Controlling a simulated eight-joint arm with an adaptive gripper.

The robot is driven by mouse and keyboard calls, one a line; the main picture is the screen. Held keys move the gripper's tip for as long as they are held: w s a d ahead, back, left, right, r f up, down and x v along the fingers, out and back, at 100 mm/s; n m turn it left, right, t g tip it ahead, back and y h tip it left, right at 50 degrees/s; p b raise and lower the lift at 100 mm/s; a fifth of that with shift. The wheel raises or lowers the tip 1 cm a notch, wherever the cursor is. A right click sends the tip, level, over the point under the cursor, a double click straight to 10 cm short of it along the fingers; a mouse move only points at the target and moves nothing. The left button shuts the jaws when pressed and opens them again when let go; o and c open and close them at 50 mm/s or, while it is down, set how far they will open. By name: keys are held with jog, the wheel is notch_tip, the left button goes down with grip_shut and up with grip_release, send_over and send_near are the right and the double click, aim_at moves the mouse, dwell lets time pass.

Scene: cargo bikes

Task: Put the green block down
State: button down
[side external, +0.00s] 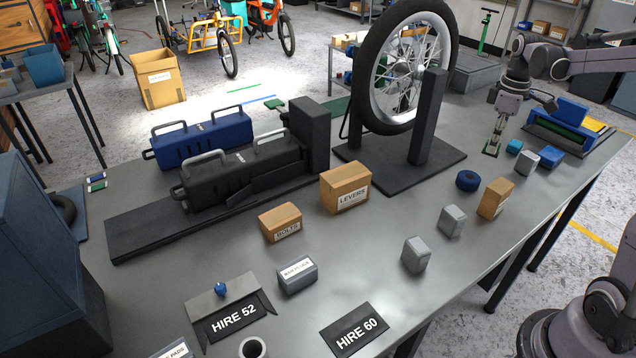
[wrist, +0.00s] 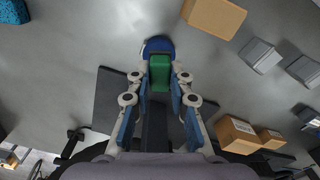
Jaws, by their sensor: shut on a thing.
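My gripper (side external: 493,146) hangs pointing down over the grey workbench (side external: 400,300), to the right of the wheel stand. In the wrist view my gripper (wrist: 160,85) is shut on the green block (wrist: 160,73), which sits between its fingertips. In the side view only a small part of the green block (side external: 491,151) shows at the fingertips. I cannot tell whether it touches the bench. A round blue roll (side external: 467,181) lies on the bench nearby; in the wrist view the roll (wrist: 158,45) shows just beyond the block, partly hidden by it.
The wheel stand's dark base (side external: 400,180) lies beside my gripper. A cyan block (side external: 514,146), grey block (side external: 525,162) and blue block (side external: 550,158) stand to its right. A cardboard box (side external: 495,198) and other grey blocks (side external: 452,221) stand nearer the front. Bare bench shows between them.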

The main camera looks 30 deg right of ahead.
jog(key=s+d+m, duration=0.4)
jog(key=s+d, duration=0.4)
jog(key=d, duration=0.5)
jog(key=w+a+f, duration=0.1)
jog(key=w+f, duration=0.1)
jog(key=w, duration=0.1)
jog(key=w+a+f, duration=0.1)
jog(key=w+f, duration=0.1)
jog(key=w, duration=0.2)
jog(key=w+a+f, duration=0.1)
jog(key=w+f, duration=0.2)
jog(key=shift+w+f, duration=0.1)
jog(key=shift+w, duration=0.15)
jog(key=shift+w+f, duration=0.1)
jog(key=shift+f, duration=1.95)
jog(key=shift+f, duration=0.15)
jog(key=c, duration=1.2)
grip_release()
